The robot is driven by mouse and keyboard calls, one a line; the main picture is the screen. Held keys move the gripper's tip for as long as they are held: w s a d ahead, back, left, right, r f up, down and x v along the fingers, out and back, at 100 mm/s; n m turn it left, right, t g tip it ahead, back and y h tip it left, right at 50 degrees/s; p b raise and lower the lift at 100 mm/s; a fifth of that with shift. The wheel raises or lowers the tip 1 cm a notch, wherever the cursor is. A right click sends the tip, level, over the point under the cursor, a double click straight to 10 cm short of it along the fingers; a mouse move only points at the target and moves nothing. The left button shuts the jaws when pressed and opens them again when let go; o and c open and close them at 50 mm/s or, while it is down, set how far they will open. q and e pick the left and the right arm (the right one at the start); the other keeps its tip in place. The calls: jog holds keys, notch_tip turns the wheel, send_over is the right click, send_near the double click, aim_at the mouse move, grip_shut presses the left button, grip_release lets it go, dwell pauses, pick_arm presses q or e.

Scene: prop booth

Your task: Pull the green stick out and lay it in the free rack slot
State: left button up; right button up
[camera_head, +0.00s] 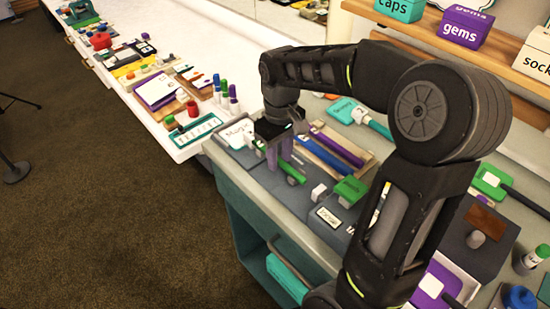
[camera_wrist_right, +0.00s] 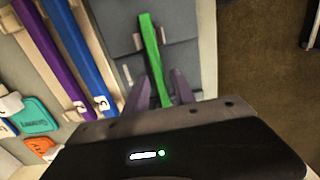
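The green stick (camera_head: 292,173) lies along a dark grey block (camera_head: 242,156) near the counter's left end. In the wrist view the stick (camera_wrist_right: 151,48) runs away from me between small pale clips. My right gripper (camera_head: 277,154) is at the stick, its two purple-grey fingers (camera_wrist_right: 160,88) apart on either side of it, with gaps visible. The wooden rack (camera_head: 362,160) is just right of it, holding a purple stick (camera_head: 338,146) and a blue stick (camera_head: 326,157). I cannot make out which rack slot is free. My left gripper is out of view.
A green block (camera_head: 350,189) and a small white block (camera_head: 318,192) stand close to the stick's near end. A teal tag (camera_head: 343,110) lies behind the rack. A white table (camera_head: 230,60) with many small props adjoins at the left. My right arm hides part of the counter.

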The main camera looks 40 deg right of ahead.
aim_at(287, 166)
grip_shut()
jog(key=shift+s, duration=0.15)
jog(key=shift+s+d, duration=0.1)
jog(key=shift+s, duration=1.05)
jog(key=shift+r+p, duration=2.75)
jog(key=shift+r, duration=0.8)
